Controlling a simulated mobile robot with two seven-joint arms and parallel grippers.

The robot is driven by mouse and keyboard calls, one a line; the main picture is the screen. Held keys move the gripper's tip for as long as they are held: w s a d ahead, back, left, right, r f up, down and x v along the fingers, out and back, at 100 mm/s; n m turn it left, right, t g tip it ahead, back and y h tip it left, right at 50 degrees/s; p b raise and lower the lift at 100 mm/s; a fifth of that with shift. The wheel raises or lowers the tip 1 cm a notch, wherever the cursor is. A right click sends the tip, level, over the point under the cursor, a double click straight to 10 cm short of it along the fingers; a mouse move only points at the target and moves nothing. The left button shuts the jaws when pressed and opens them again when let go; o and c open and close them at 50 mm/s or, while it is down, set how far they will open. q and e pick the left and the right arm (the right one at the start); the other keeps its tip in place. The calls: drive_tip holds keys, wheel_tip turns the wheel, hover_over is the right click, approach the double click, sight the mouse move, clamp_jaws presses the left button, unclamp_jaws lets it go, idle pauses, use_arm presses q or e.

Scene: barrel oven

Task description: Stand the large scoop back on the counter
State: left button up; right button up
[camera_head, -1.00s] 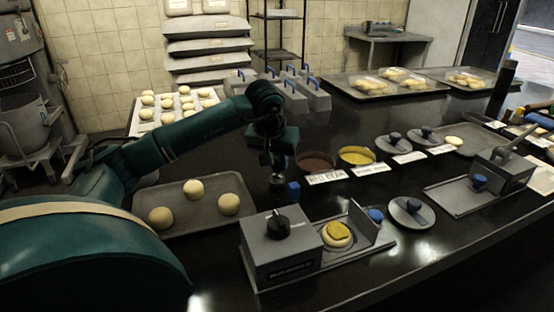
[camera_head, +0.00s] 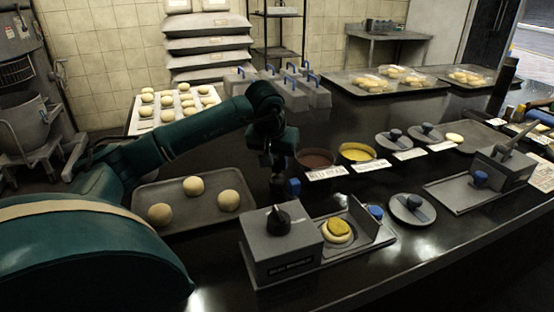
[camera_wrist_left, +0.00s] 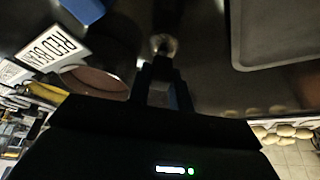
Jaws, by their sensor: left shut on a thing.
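My left gripper (camera_head: 274,165) is over the counter, between the dough tray and the bowls. It is shut on the large scoop (camera_head: 278,177), of which only a small part shows below the fingers. In the left wrist view, the scoop's rounded metallic end (camera_wrist_left: 163,43) shows beyond the dark fingers (camera_wrist_left: 161,80). The rest of the scoop is hidden by the gripper. I cannot tell whether the scoop touches the dark, glossy counter (camera_head: 330,277). My right gripper is not in view.
A blue block-like thing (camera_head: 293,187) is close right of the scoop. A red-brown bowl (camera_head: 316,159) and a yellow bowl (camera_head: 357,152) stand further right behind labels. A dough tray (camera_head: 238,208) lies left. A grey press (camera_head: 282,247) stands in front.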

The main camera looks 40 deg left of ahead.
use_arm(q)
drive_tip(key=o, duration=1)
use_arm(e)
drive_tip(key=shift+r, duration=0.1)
use_arm(q)
drive_tip(key=v, duration=0.2)
drive_tip(key=shift+r, duration=0.35)
drive_tip(key=p+v, duration=0.1)
drive_tip(key=v, duration=0.9)
drive_tip(key=shift+s+r, duration=0.2)
drive_tip(key=shift+s, duration=0.1)
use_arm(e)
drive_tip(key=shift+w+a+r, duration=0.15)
